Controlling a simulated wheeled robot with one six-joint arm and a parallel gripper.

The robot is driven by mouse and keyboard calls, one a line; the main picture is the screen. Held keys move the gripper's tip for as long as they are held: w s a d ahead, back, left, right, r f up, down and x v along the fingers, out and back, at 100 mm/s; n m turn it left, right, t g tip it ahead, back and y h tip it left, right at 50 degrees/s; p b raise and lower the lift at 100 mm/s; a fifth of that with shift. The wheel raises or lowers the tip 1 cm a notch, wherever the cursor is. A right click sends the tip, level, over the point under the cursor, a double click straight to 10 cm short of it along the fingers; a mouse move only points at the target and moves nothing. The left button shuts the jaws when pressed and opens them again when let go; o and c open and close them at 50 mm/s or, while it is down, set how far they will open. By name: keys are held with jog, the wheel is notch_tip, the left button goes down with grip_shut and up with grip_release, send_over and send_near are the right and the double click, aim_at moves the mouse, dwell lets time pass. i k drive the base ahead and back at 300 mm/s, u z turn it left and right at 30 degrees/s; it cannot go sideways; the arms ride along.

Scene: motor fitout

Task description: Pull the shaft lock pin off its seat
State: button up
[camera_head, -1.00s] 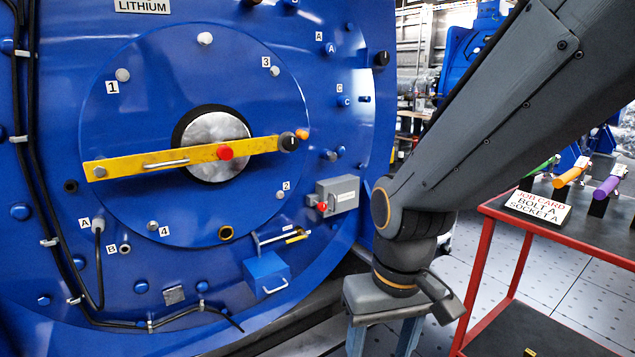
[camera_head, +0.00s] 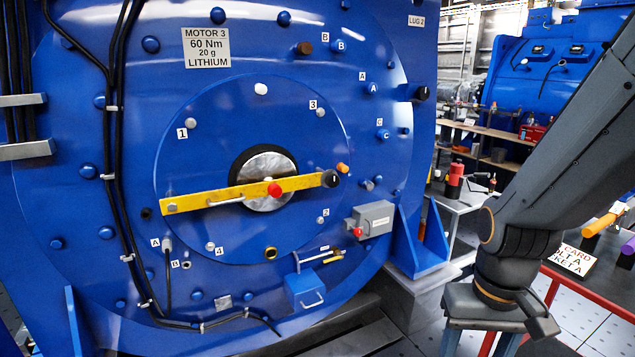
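A yellow lock bar (camera_head: 230,196) lies across the round blue end cover of the motor, in front of the grey shaft end (camera_head: 268,170). A red knob (camera_head: 274,189) sits on the bar over the shaft. A black round knob (camera_head: 331,179) is at the bar's right end. I cannot tell for sure which knob is the shaft lock pin; both look seated. My gripper (camera_head: 479,344) is at the lower right, pointing down, well apart from the bar. Its two fingers are spread with nothing seen between them; their tips are cut off by the frame.
A grey box (camera_head: 370,219) with a red knob and a blue box (camera_head: 306,290) with a handle stick out from the motor. Black cables (camera_head: 125,200) run down its left. A red-framed cart (camera_head: 560,300) with a job card and coloured-handled tools stands at the right.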

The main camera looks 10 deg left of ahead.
aim_at(275, 189)
jog(key=u, duration=0.1)
jog(key=k, duration=0.4)
jog(key=u, duration=0.65)
jog(key=k, duration=0.95)
jog(key=u, duration=0.05)
jog(key=i, duration=0.35)
jog(key=z, duration=0.75)
jog(key=i, duration=1.3)
jog(key=u, duration=0.55)
